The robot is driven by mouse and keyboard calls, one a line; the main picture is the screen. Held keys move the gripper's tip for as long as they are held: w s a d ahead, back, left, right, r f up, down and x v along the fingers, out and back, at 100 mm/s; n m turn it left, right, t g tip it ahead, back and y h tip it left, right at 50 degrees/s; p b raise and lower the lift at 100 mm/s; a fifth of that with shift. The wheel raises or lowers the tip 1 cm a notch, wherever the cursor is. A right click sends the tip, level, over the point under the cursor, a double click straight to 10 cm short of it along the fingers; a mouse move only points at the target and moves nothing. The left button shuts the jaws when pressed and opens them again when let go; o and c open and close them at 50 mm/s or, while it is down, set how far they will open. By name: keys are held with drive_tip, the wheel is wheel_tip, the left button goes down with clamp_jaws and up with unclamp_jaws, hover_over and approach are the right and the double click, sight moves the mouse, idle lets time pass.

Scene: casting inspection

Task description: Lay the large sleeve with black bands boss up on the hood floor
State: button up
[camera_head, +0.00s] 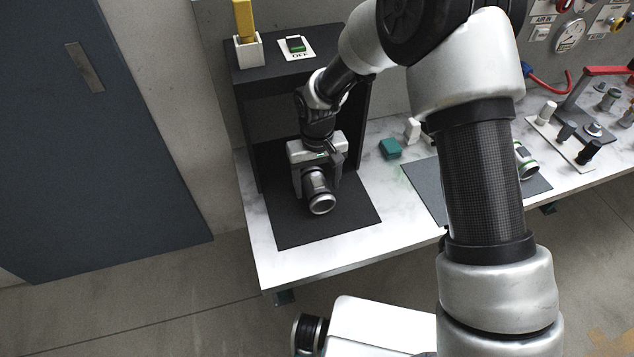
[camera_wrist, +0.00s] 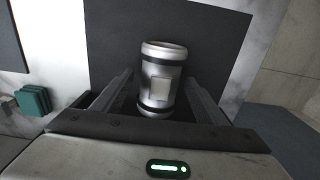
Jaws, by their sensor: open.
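The large silver sleeve with black bands (camera_head: 318,182) lies on its side at the dark hood floor (camera_head: 352,213), one open end toward the front. In the wrist view the sleeve (camera_wrist: 161,62) shows a flat, squarish raised boss (camera_wrist: 159,89) facing up at the camera. My gripper (camera_head: 314,172) is over the sleeve inside the hood front. In the wrist view the fingers of my gripper (camera_wrist: 158,80) are open, one on each side of the sleeve, with gaps visible. The sleeve's underside is hidden.
The black hood (camera_head: 246,125) has walls beside my arm and a top carrying a yellow item in a white holder (camera_head: 249,50) and an OFF switch (camera_head: 297,47). A teal block (camera_head: 390,149), grey mat (camera_head: 424,184), another sleeve (camera_head: 526,160) and a red-levered fixture (camera_head: 590,100) stand right.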

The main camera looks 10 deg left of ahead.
sight(317, 181)
wheel_tip(317, 181, up, 12)
drive_tip(key=shift+r, duration=0.2)
drive_tip(key=s+d+r+m+t, duration=0.2)
drive_tip(key=s+d+r, duration=0.1)
drive_tip(key=d+r, duration=1.05)
drive_tip(key=s+d+r+m+t, duration=0.1)
drive_tip(key=s+d+r+m, duration=0.1)
drive_tip(key=s+d, duration=0.5)
drive_tip(key=s+d+r+m+t, duration=0.2)
drive_tip(key=s+d+r, duration=0.2)
drive_tip(key=s+d, duration=0.3)
drive_tip(key=shift+s+t, duration=0.3)
drive_tip(key=shift+s, duration=0.25)
